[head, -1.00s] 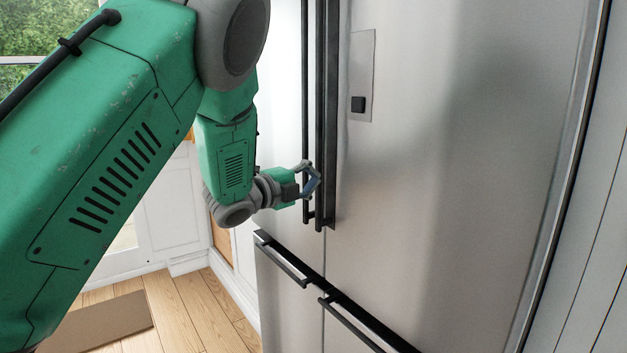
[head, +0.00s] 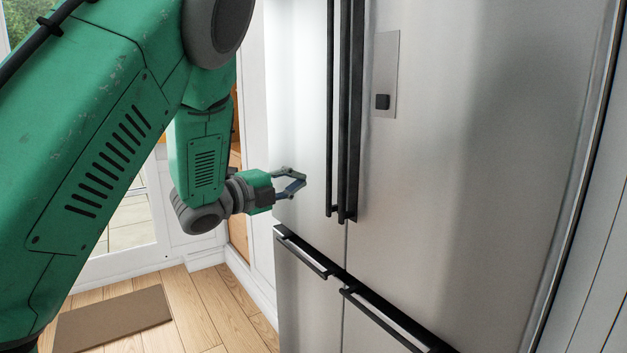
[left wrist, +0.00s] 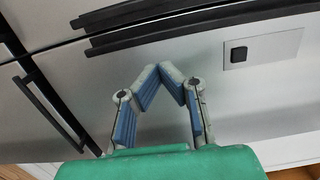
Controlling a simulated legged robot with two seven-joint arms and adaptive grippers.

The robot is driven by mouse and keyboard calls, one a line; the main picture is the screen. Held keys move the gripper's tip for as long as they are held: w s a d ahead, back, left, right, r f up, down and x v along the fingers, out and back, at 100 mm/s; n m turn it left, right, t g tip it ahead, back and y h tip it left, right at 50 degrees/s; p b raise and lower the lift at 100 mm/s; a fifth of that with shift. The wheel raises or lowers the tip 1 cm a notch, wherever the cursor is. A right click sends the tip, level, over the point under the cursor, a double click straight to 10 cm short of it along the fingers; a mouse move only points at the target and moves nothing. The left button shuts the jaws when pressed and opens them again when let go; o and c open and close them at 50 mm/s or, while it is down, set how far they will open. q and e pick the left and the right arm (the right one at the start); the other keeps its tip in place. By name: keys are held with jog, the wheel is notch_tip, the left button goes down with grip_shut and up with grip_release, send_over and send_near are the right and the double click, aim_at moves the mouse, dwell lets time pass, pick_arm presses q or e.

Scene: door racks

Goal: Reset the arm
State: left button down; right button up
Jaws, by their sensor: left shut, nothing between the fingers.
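My left gripper (head: 303,180) is in front of the left door of a steel refrigerator (head: 450,200). It is left of the two black vertical door handles (head: 343,110), apart from them. Its fingertips meet with nothing between them. In the left wrist view the gripper (left wrist: 168,70) shows blue-padded fingers drawn together at the tips, with the black handles (left wrist: 200,18) beyond them. My right gripper is not in view.
Black horizontal drawer handles (head: 385,318) run across the refrigerator below. A small panel with a black square (head: 382,101) is on the right door. A brown mat (head: 113,320) lies on the wooden floor (head: 205,300). A glazed door stands behind my arm at left.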

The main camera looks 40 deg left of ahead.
pick_arm(q)
jog(key=s+d+f+n+g+y, duration=0.1)
jog(key=s+d+f+n+g, duration=0.15)
jog(key=f, duration=0.65)
jog(key=s+d+f+n+g+y, duration=0.15)
jog(key=f+n, duration=0.25)
jog(key=f, duration=0.5)
jog(key=s+d+f+n+g+y, duration=0.1)
jog(key=s+f+n+g, duration=0.2)
jog(key=f, duration=0.5)
jog(key=s+d+f+n+g, duration=0.3)
jog(key=s+f, duration=0.3)
jog(key=s, duration=0.3)
jog(key=s+d+f+n+g, duration=0.3)
jog(key=s+f+n, duration=0.1)
jog(key=s+f, duration=0.3)
jog(key=s+d+f+n+g, duration=0.3)
jog(key=s+f, duration=0.3)
jog(key=s, duration=0.6)
jog(key=shift+d+f+n+g, duration=0.35)
jog(key=shift+d+f+g, duration=0.05)
jog(key=shift+g, duration=0.1)
jog(key=shift+a+y, duration=0.1)
jog(key=shift+y, duration=0.15)
